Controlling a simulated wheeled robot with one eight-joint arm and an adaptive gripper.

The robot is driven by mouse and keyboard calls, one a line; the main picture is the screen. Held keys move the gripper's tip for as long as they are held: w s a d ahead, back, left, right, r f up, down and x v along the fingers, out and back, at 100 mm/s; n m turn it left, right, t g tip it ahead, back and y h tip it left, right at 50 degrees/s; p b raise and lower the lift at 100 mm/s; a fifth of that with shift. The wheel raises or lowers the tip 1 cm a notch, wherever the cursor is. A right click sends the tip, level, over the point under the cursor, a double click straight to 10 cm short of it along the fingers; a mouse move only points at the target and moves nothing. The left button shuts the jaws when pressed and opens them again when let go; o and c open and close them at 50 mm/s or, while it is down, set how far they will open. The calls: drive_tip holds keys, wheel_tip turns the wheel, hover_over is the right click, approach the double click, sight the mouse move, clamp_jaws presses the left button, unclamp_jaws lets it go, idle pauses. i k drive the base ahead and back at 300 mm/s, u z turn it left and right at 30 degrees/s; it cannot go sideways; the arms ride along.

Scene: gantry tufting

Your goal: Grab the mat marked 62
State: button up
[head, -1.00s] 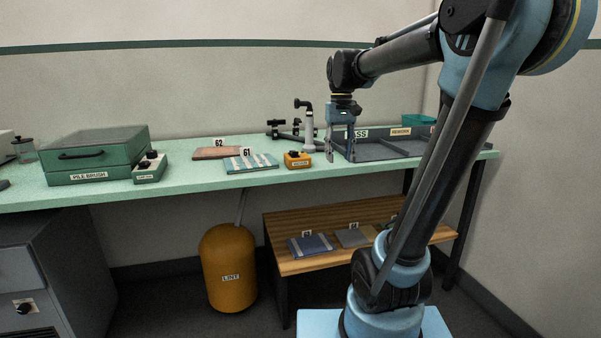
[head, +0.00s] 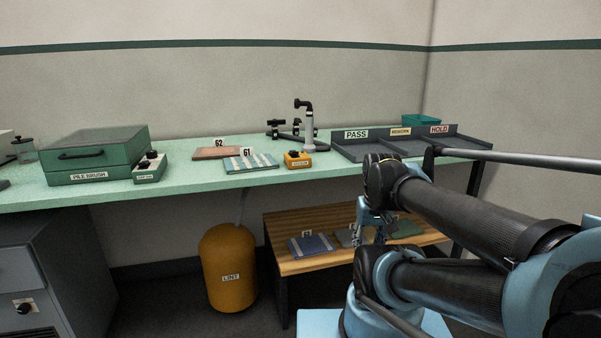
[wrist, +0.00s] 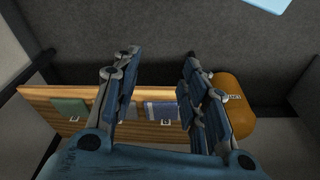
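The mat marked 62 (head: 213,154) is flat and reddish-brown. It lies on the green workbench (head: 205,178) behind the striped teal mat marked 61 (head: 262,164), with its small number tag standing on it. My gripper (head: 360,236) hangs low in front of the wooden bench, well to the right of and below mat 62. In the wrist view my gripper (wrist: 162,58) has its fingers spread apart with nothing between them. Mat 62 is not in the wrist view.
The wooden bench (head: 283,266) holds a blue mat (head: 311,245), a grey one and a green one (head: 405,228), partly behind my arm. An orange control box (head: 297,160), a clamp stand (head: 309,130), a pile-brush case (head: 95,155) and sorting trays (head: 350,150) stand on the workbench. A lint bin (head: 228,268) is below.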

sight(219, 150)
drive_tip(key=z, duration=1.9)
drive_tip(key=k, duration=1.3)
drive_tip(key=u, duration=1.9)
